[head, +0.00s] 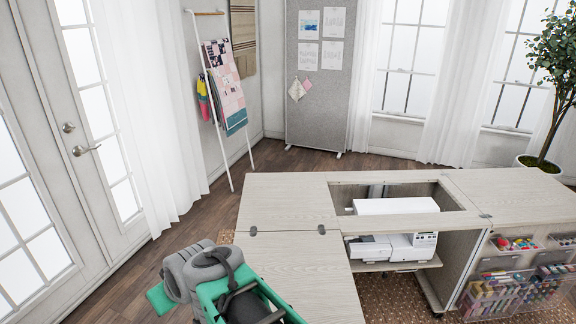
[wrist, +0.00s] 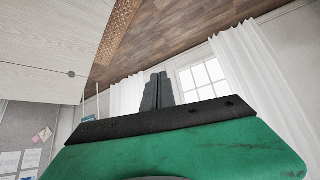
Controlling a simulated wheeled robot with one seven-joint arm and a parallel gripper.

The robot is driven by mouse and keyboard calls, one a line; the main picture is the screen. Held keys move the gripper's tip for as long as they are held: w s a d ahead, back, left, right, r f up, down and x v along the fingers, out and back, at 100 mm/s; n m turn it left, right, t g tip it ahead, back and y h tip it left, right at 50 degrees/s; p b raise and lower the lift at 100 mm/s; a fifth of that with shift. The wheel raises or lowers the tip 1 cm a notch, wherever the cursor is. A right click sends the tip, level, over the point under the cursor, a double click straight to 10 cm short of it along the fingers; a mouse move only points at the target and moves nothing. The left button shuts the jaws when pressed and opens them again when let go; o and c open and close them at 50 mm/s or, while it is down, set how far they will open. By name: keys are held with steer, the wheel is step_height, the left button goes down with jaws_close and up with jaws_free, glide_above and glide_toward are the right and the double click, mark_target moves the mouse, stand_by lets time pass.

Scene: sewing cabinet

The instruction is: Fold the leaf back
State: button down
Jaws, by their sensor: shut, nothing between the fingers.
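The leaf (head: 300,268) is a pale wood-grain panel at the front left of the sewing cabinet in the head view. It lies open and looks level with the cabinet top (head: 285,200), joined to it along a seam with two small dark hinges (head: 253,231). My arm covers its near left part. In the wrist view, the pale panels (wrist: 50,35) fill the upper left, with one hinge at their seam. My gripper (wrist: 157,76) shows its two dark fingers together and empty, apart from the panels. In the head view the fingertips cannot be made out.
A white sewing machine (head: 395,247) sits in the cabinet below the opening. Clear drawers (head: 510,290) of thread stand at the right. A ladder rack (head: 225,85) with quilts, a curtain (head: 150,110) and glass doors lie to the left. Wooden floor is clear left of the cabinet.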

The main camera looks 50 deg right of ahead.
steer(key=w+d+r+m+t+h+b, duration=0.1)
steer(key=d+r+m+t+h+b, duration=0.2)
steer(key=d, duration=0.8)
steer(key=w+d+r+m+t+h+b, duration=0.1)
steer(key=d+t+h, duration=0.25)
steer(key=d, duration=0.65)
steer(key=s+d+r+m+h+b, duration=0.2)
steer(key=s+d+r+m+h, duration=0.35)
steer(key=s+d+h, duration=0.6)
steer(key=w+d+r+p, duration=0.2)
steer(key=w+d+p, duration=0.1)
steer(key=d+p, duration=0.1)
steer(key=w+d+r+y+p, duration=0.1)
steer(key=w+d+r+p, duration=0.2)
steer(key=d, duration=0.4)
steer(key=shift+w+r+y+p, duration=0.3)
steer(key=shift+w+r+p, duration=0.05)
steer(key=shift+w+p, duration=0.15)
steer(key=shift+f, duration=0.15)
